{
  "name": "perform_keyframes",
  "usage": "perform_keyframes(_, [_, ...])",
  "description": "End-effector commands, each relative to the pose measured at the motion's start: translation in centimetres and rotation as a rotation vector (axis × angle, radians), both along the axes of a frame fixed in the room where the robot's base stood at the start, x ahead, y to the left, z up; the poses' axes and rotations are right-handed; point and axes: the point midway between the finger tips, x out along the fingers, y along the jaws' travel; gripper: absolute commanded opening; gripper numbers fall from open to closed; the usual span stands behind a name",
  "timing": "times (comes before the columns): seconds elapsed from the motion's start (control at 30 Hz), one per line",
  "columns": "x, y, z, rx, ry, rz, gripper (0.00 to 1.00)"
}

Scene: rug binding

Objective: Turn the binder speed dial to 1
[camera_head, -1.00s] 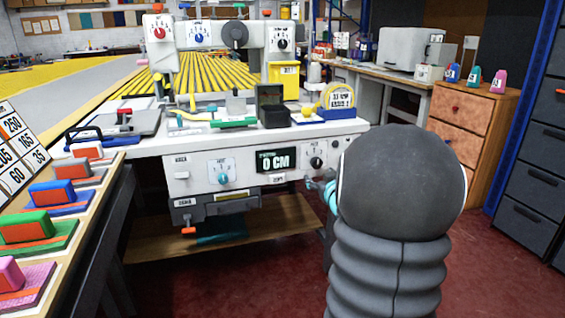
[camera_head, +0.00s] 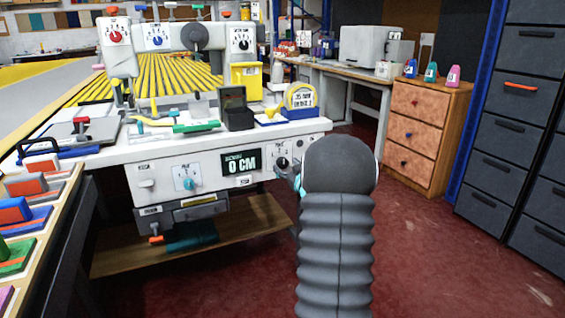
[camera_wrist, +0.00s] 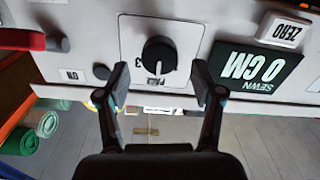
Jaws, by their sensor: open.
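A black dial (camera_head: 283,162) sits on the white front panel of the machine, right of the "0 CM" display (camera_head: 241,162). The wrist view shows this dial (camera_wrist: 158,55) upside down on a white plate, with a "3" beside it; its other markings are too small or covered to read. A pale mark shows on the dial's lower edge there. My gripper (camera_wrist: 161,83) is open and empty, its fingertips apart on either side of the dial's lower side. In the head view my gripper (camera_head: 297,182) is mostly hidden by my arm, close to the panel.
Red (camera_head: 115,36), blue (camera_head: 157,40) and black (camera_head: 243,45) dials sit on the upper head. A ZERO button (camera_wrist: 284,33) and red handle (camera_wrist: 25,40) flank the wrist view's dial. Drawers (camera_head: 412,130) stand right; red floor is clear.

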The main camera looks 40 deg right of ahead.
Motion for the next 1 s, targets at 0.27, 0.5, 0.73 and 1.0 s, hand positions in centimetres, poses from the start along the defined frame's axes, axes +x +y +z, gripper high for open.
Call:
perform_keyframes(0.27, [3.2, -0.7, 0.0, 0.001, 0.001, 0.0, 0.67])
perform_keyframes(0.5, [3.7, -0.9, 0.0, 0.0, 0.0, 0.0, 0.67])
perform_keyframes(0.73, [3.7, -0.9, 0.0, 0.0, 0.001, 0.0, 0.47])
perform_keyframes(1.0, [3.7, -0.9, 0.0, 0.0, 0.0, 0.0, 0.06])
